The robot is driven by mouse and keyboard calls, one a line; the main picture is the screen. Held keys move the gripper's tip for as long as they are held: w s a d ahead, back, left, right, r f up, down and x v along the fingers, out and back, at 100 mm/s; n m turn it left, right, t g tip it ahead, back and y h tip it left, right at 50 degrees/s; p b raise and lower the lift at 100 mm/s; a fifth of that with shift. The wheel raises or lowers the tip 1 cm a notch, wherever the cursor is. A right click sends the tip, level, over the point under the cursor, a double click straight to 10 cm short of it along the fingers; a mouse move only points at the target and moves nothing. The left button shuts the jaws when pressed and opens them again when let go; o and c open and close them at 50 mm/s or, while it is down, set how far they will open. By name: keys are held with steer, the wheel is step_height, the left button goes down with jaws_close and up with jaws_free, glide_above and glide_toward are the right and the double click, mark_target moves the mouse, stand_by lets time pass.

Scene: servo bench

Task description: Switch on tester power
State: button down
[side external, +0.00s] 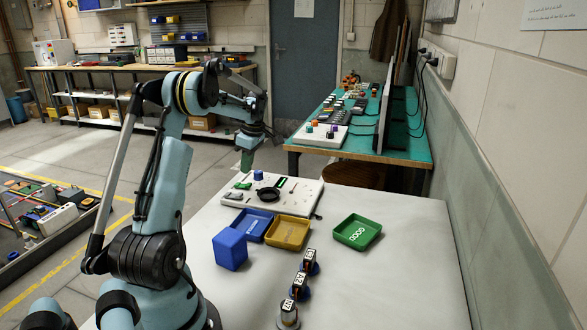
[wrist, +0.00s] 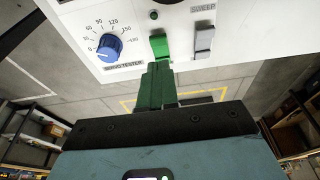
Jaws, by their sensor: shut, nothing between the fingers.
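The servo tester is a white panel (side external: 300,203) on the near white table in the side view; its panel (wrist: 255,48) fills the top of the wrist view. It carries a blue dial knob (wrist: 109,48) pointing toward the low end of its scale, a green switch (wrist: 158,46) and a grey switch (wrist: 203,40) labelled SWEEP. A small green indicator (wrist: 153,14) sits above the green switch; I cannot tell if it is lit. My gripper (wrist: 158,68) is shut and empty, its tips right at the green switch's near end. I cannot tell whether they touch. My gripper (side external: 246,168) also shows above the panel's left end.
Blue (side external: 252,224), yellow (side external: 287,232) and green (side external: 357,232) trays lie in front of the tester. A blue block (side external: 230,249) stands nearer, and three labelled servos (side external: 299,287) line the table's front. The table's right side is clear.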

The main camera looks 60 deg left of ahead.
mark_target(249, 184)
steer(key=shift+w+d+f, duration=0.1)
steer(key=shift+f, duration=0.7)
steer(key=shift+w+d+f, duration=0.1)
steer(key=shift+f, duration=0.7)
steer(key=shift+w+d+f+g+y, duration=0.3)
steer(key=shift+f+g+y, duration=0.1)
steer(key=shift+f, duration=0.15)
steer(key=shift+s+a, duration=0.1)
steer(key=shift+s+a+r, duration=0.35)
steer(key=shift+s+a, duration=0.15)
steer(key=shift+r, duration=0.15)
